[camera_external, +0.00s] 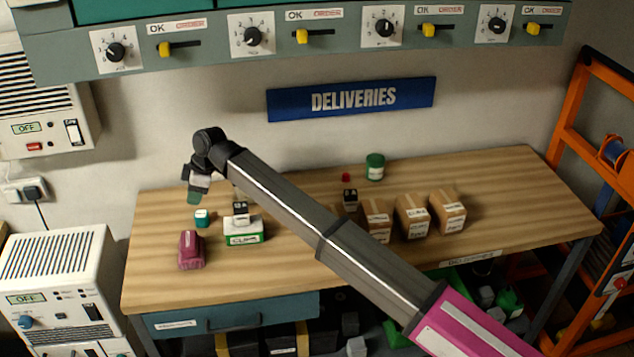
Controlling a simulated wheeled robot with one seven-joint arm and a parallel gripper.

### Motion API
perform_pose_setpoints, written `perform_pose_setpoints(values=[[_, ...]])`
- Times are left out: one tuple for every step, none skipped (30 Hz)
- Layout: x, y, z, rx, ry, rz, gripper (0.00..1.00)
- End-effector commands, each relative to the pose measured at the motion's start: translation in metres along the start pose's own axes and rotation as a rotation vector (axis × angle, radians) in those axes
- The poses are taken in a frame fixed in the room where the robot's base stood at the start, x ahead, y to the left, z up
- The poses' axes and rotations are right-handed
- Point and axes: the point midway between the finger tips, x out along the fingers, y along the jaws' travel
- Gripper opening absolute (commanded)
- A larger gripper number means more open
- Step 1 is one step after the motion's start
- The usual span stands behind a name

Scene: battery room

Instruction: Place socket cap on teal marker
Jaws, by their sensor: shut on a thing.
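My gripper (196,187) is over the left part of the wooden bench, pointing down and slightly tilted. It is shut on a small dark green piece (193,198), which hangs below the fingers above the bench; it may be the socket cap, but it is too small to be sure. A small teal block with a pale face (202,217) stands on the bench just below and right of the held piece, apart from it in the picture. It is the only teal thing I make out on the bench top; whether it is the teal marker I cannot tell.
A green-and-white clips box (243,231) with a black-and-white item (240,211) on top stands right of the teal block. A maroon object (191,249) is in front. Cardboard boxes (411,217), a black box (350,199), a red cube (346,177) and a green can (375,167) stand farther right.

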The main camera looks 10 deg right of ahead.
Motion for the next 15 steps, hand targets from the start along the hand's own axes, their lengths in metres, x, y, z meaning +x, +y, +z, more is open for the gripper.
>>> perform_pose_setpoints(values=[[0.003, 0.006, 0.002, 0.001, 0.000, 0.000, 0.09], [0.004, 0.008, 0.003, 0.000, 0.000, 0.000, 0.09], [0.005, 0.010, 0.004, 0.000, 0.000, 0.000, 0.09], [0.006, 0.011, 0.005, 0.000, 0.000, 0.000, 0.09], [0.006, 0.011, 0.005, 0.000, 0.000, 0.000, 0.09], [0.008, 0.011, 0.006, 0.000, 0.000, -0.001, 0.09], [0.009, 0.011, 0.007, 0.000, 0.000, -0.001, 0.09], [0.012, 0.011, 0.008, 0.000, 0.000, -0.001, 0.09], [0.015, 0.011, 0.010, 0.000, -0.001, -0.001, 0.09], [0.019, 0.011, 0.011, 0.000, -0.001, -0.001, 0.09], [0.022, 0.011, 0.013, 0.000, -0.001, -0.002, 0.09], [0.028, 0.010, 0.015, 0.001, -0.001, -0.002, 0.09], [0.032, 0.010, 0.017, 0.000, -0.001, -0.002, 0.09], [0.036, 0.011, 0.018, 0.000, -0.001, -0.001, 0.09], [0.040, 0.011, 0.020, 0.000, -0.001, -0.001, 0.09]])
